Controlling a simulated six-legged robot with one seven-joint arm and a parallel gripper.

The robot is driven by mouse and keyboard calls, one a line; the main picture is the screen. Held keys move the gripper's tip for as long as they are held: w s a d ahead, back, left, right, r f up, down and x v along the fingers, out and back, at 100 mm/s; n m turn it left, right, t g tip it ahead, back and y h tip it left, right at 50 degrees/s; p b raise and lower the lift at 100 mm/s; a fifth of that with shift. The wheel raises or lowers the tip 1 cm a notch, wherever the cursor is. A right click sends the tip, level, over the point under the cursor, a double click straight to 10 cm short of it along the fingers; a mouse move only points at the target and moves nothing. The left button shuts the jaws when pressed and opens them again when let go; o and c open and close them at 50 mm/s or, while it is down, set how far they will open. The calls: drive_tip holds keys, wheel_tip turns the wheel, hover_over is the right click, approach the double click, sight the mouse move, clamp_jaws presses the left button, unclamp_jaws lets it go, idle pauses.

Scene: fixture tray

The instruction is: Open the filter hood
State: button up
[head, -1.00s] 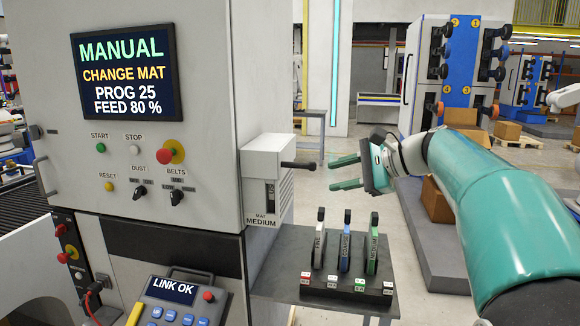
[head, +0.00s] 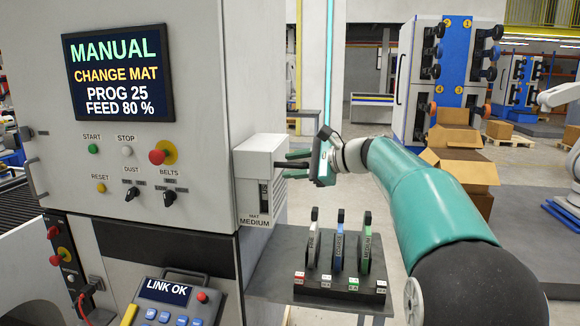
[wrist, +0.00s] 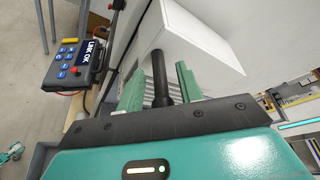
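The filter hood (head: 260,165) is a white box on the right side of the grey machine, with the label MAT MEDIUM on its lower front. Its dark bar handle (wrist: 160,82) sticks out toward my gripper. My gripper (head: 292,163) is at the hood's right side, with its green fingers pointing at the box. In the wrist view my gripper (wrist: 168,78) has one finger on each side of the handle. The fingers are apart, with a gap visible on the right finger's side, so it looks open. In the head view the fingers and my wrist partly hide the handle. The hood appears shut.
A dark shelf (head: 268,284) below the hood holds a rack with discs labelled FINE, COARSE (head: 338,245) and MEDIUM. A control pendant (head: 165,300) reading LINK OK is at the front. The machine screen (head: 117,78) shows CHANGE MAT. Cardboard boxes (head: 455,150) stand behind my arm.

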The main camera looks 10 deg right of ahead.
drive_tip(key=shift+w+a+f, duration=0.2)
drive_tip(key=shift+w+a, duration=0.25)
drive_tip(key=shift+a, duration=0.1)
clamp_jaws()
